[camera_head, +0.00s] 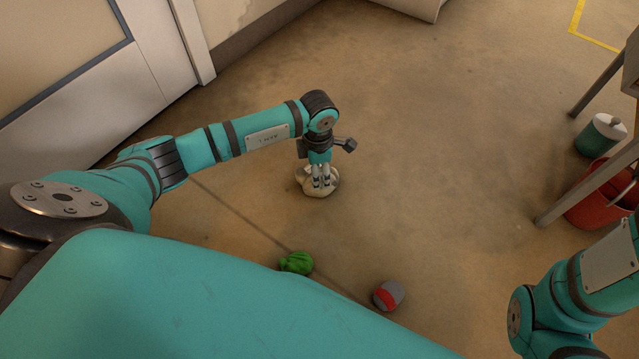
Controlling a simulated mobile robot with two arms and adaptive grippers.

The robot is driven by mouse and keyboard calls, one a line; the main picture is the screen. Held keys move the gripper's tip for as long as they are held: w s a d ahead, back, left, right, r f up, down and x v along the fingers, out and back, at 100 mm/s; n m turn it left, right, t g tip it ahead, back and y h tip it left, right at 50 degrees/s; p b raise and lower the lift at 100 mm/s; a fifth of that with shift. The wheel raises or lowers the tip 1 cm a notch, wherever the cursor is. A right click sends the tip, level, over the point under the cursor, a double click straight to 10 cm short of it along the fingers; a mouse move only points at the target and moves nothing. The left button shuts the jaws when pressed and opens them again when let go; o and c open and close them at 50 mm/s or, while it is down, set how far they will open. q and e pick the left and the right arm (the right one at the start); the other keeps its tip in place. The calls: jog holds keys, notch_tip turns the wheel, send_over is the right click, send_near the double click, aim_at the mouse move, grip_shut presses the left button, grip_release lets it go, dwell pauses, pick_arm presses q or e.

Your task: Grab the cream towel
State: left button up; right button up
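The cream towel (331,187) is a small crumpled bundle, on or just above the brown floor near the middle of the view. My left gripper (320,184) points down from the end of my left arm, with its fingertips over or in the towel. The fingers look close together, but I cannot tell whether they are shut on the cloth. They hide part of the towel. My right arm shows at the lower right, and its gripper is out of view.
A green crumpled item (296,263) and a grey and red item (388,295) lie on the floor nearer me. At the right stand a table leg (580,188), a red bucket (590,212) and a green and white container (600,135). Floor beyond the towel is clear.

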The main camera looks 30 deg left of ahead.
pick_arm(q)
jog(key=shift+f, duration=0.1)
grip_shut()
dwell(0.3)
dwell(0.4)
